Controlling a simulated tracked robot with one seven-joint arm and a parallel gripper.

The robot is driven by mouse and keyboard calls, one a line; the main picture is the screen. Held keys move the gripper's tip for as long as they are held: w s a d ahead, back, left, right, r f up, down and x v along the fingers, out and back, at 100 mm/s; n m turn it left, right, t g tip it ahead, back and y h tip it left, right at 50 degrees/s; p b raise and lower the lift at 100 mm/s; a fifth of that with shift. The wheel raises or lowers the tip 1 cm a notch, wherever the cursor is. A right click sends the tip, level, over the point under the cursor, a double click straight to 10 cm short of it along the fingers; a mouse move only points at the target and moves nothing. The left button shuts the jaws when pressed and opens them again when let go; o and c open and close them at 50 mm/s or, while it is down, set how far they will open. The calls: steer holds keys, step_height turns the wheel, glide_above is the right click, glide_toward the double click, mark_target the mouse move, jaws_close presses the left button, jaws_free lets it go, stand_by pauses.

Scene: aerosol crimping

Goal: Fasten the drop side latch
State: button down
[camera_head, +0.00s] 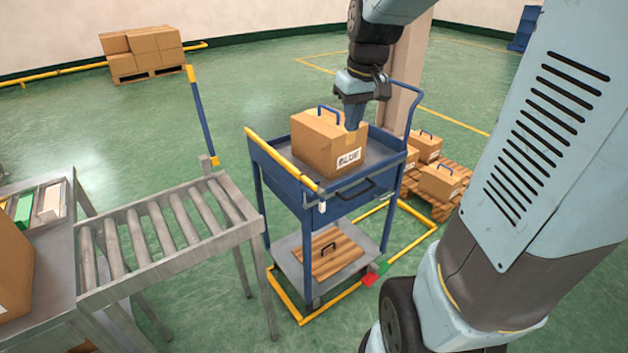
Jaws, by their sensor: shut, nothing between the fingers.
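A blue cart (345,203) stands in the middle of the view. Its drop side (280,156), topped by a yellow rail, runs along the cart's left edge, facing the roller conveyor. A small whitish piece (322,207) at the cart's near left corner may be the latch; it is too small to tell whether it is fastened. A labelled carton (325,143) with a blue handle sits on the top tray. My gripper (353,122) is shut and points down beside the carton's right rear part, away from that corner. Its fingertips are partly hidden, and I cannot tell whether they touch the carton.
A roller conveyor (165,228) ends close to the cart's left side. A wooden board with a handle (325,254) lies on the lower shelf. A pallet (456,176) with cartons and a pillar (404,75) stand behind right. Yellow floor rails (418,243) surround the cart's base.

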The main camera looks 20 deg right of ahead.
steer(key=w+d+f+n+g+y, duration=0.15)
steer(key=w+d+f, duration=0.25)
steer(key=w+f, duration=0.6)
steer(key=w+d+f+n+g+y, duration=0.15)
steer(key=w+d+f, duration=0.35)
steer(key=f, duration=0.9)
glide_toward(321, 212)
steer(key=w+d+f, duration=0.3)
steer(key=d+f, duration=0.1)
steer(key=f, duration=0.2)
steer(key=shift+s+a+m+g+y, duration=0.15)
steer(key=shift+s+a+m+g, duration=0.1)
steer(key=shift+a, duration=0.25)
steer(key=shift+s+a+m+g+y, duration=0.15)
steer(key=shift+s+a, duration=0.15)
steer(key=shift+a, duration=0.2)
steer(key=shift+s+a, duration=0.3)
steer(key=shift+a, duration=0.5)
